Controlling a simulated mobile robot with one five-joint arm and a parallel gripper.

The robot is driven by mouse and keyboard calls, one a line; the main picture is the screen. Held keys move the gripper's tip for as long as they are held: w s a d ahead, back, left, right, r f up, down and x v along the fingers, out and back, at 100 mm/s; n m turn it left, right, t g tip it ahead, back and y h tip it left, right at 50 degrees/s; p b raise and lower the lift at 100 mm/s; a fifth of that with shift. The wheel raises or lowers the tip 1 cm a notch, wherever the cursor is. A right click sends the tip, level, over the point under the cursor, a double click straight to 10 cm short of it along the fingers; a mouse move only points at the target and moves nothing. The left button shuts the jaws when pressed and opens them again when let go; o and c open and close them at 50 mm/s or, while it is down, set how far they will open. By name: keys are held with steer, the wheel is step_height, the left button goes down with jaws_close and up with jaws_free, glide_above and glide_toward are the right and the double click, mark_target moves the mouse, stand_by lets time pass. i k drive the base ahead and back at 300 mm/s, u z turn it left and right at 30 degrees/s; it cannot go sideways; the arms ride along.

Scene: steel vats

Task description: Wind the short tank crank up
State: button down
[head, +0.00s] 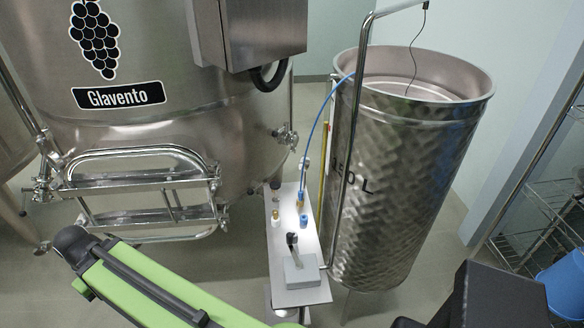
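The short tank (395,190) is an open-topped steel cylinder with a dimpled wall and dark volume lettering, right of centre. A bent steel pole (348,170) rises in front of it, and a thin dark cord (411,55) hangs down into the tank. At the pole's foot, a small crank (291,241) with a dark knob sits on a grey box (301,271). Its handle appears to point up. My green arm crosses the lower left, apart from the crank in the picture. My gripper is not in view.
The box stands on a narrow white shelf (284,220) with blue and brass fittings (302,202). A large steel vat (150,110) with a framed hatch (150,190) fills the left. A wire rack (550,210) and a blue bucket (566,285) are at right.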

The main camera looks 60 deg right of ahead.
mark_target(290, 236)
steer(key=u, duration=0.65)
steer(key=i, duration=1)
steer(key=z, duration=3.35)
steer(key=k, duration=0.55)
steer(key=i, duration=0.95)
steer(key=z, duration=0.1)
